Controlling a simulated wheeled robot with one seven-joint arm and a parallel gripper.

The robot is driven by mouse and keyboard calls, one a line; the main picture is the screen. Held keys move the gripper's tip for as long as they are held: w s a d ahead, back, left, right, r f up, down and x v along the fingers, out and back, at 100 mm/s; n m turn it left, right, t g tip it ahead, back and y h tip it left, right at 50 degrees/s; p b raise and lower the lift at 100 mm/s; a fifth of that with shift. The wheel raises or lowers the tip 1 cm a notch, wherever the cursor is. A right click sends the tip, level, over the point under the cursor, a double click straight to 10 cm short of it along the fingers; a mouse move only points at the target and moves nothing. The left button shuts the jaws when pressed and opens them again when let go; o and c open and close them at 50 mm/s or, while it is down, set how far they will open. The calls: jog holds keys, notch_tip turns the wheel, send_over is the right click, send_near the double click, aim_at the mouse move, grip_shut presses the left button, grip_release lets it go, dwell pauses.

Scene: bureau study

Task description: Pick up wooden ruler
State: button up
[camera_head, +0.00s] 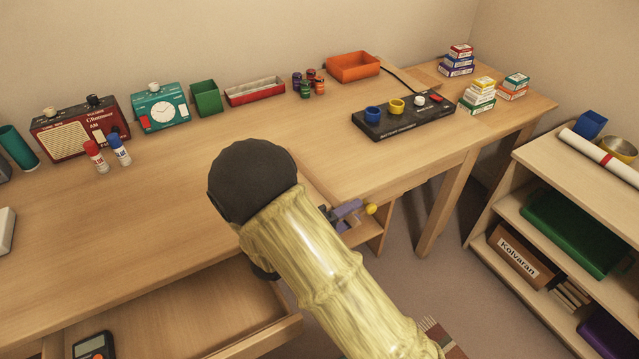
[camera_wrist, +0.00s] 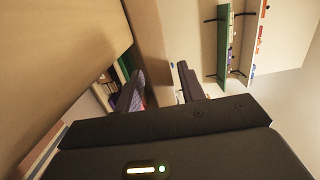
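I cannot make out a wooden ruler in either view. My gripper (camera_wrist: 160,78) shows in the wrist view with its two dark fingers apart and nothing visible between them. In the head view my arm, yellow with a black joint, crosses the middle of the picture and hides part of the desk (camera_head: 190,190).
An open drawer (camera_head: 190,318) under the desk holds a dark device (camera_head: 93,345). A shelf unit (camera_head: 545,190) stands right. The desk's left middle is clear.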

dwell(0.4)
grip_shut()
notch_tip(320, 180, up, 10)
jog(key=shift+r+p, duration=0.1)
jog(key=shift+p, duration=0.9)
jog(key=shift+p, duration=0.35)
